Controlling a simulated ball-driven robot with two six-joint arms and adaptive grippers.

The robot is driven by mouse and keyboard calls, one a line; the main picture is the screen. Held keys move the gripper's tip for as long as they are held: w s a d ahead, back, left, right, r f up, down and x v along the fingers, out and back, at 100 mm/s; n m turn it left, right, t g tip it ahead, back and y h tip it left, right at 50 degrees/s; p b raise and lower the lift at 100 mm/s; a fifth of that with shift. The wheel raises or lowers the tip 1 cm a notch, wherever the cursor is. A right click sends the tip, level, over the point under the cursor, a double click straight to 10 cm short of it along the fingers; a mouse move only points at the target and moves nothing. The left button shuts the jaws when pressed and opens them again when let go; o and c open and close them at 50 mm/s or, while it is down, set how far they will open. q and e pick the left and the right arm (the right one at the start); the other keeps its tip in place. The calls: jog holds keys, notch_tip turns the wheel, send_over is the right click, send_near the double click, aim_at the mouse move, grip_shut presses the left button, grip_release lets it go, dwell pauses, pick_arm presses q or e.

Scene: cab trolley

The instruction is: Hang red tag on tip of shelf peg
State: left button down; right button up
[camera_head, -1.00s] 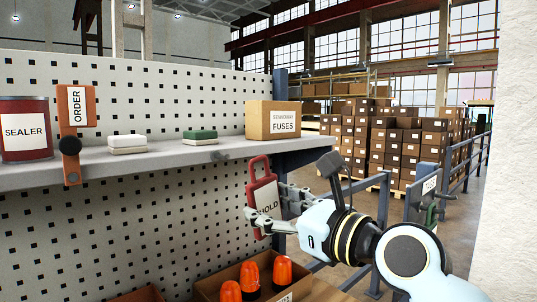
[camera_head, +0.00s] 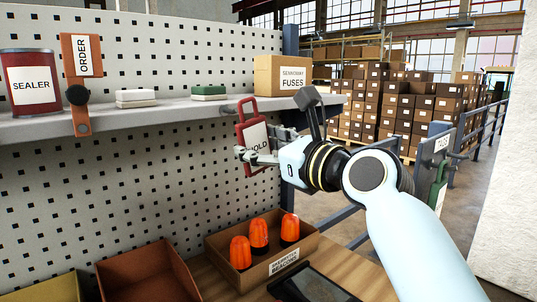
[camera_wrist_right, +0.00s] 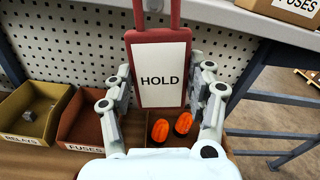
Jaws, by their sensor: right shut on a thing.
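The red tag (camera_head: 254,135), with a white HOLD label and a loop at its top, is upright in my right gripper (camera_head: 257,150). In the right wrist view the tag (camera_wrist_right: 160,75) is between both fingers of the gripper (camera_wrist_right: 164,85), its loop pointing up. A small grey shelf peg (camera_head: 227,109) sticks out from the front edge of the shelf (camera_head: 160,114). In the head view the loop shows just right of the peg; whether they touch I cannot tell. My left gripper is not in view.
On the shelf are a SEALER can (camera_head: 30,82), white block (camera_head: 136,98), green block (camera_head: 209,93) and FUSES box (camera_head: 283,82). Below are a box of orange beacons (camera_head: 280,262) and open bins (camera_head: 150,272).

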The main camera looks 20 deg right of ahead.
jog(key=shift+f+b+x, duration=0.1)
jog(key=shift+b+x, duration=0.65)
jog(key=shift+x, duration=0.25)
jog(key=shift+f+b+x, duration=0.15)
jog(key=shift+b+x, duration=0.55)
jog(key=shift+x, duration=0.3)
jog(key=shift+w+a+f+p, duration=0.1)
jog(key=shift+w+a+p, duration=0.1)
jog(key=shift+w+p, duration=0.15)
jog(key=shift+w+f+p, duration=0.2)
jog(key=shift+f+p, duration=0.05)
jog(key=shift+p, duration=0.05)
jog(key=o, duration=1.2)
